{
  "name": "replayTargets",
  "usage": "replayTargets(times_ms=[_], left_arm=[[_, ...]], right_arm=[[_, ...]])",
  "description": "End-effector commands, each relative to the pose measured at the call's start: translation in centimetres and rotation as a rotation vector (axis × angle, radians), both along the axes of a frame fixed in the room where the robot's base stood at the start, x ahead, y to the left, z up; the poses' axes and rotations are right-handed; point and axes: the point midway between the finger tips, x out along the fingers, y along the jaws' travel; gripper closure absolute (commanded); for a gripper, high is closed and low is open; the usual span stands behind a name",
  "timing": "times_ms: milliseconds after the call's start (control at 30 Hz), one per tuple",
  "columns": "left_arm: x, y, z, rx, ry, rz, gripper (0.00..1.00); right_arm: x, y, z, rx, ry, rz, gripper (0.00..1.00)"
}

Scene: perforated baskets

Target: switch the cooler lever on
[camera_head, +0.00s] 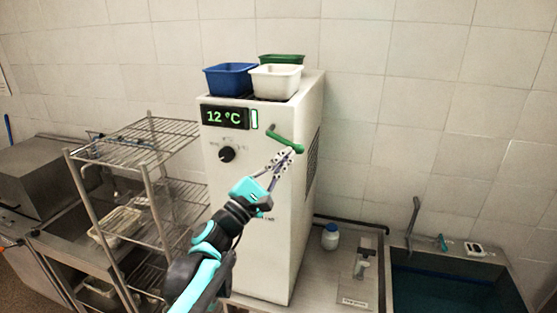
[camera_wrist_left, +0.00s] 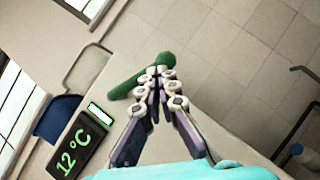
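The cooler (camera_head: 260,185) is a tall white cabinet with a display (camera_head: 225,117) reading 12 °C in green and a lit bar beside it. Its green lever (camera_head: 279,138) is on the front, right of the display, and slants down to the right. In the left wrist view the lever (camera_wrist_left: 126,87) runs behind my fingertips. My left gripper (camera_head: 289,153) has its fingertips together just below the lever's right end; they also show in the left wrist view (camera_wrist_left: 158,76). No gap shows between the tips. I cannot tell whether they touch the lever. My right gripper is out of view.
A black knob (camera_head: 227,154) is under the display. Blue (camera_head: 229,79), white (camera_head: 276,82) and green (camera_head: 282,59) baskets stand on the cooler. A wire rack (camera_head: 150,140) is at left. A white jar (camera_head: 330,237) and a sink (camera_head: 450,285) are at right.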

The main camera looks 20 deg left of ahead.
Motion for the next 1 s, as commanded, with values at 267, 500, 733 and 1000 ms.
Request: replayTargets(times_ms=[267, 500, 733, 1000], left_arm=[[0.0, -0.9, 1.1, 0.002, 0.002, -0.002, 1.0], [0.0, -1.2, 1.7, 0.002, 0.001, -0.001, 1.0], [0.0, -1.2, 1.8, 0.001, 0.0, 0.0, 1.0], [0.0, -1.2, 1.8, 0.001, 0.0, 0.0, 1.0]], right_arm=[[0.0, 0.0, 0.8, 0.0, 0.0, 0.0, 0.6], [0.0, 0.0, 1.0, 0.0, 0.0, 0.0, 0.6], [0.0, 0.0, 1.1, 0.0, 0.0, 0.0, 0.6], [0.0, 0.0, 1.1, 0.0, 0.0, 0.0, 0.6]])
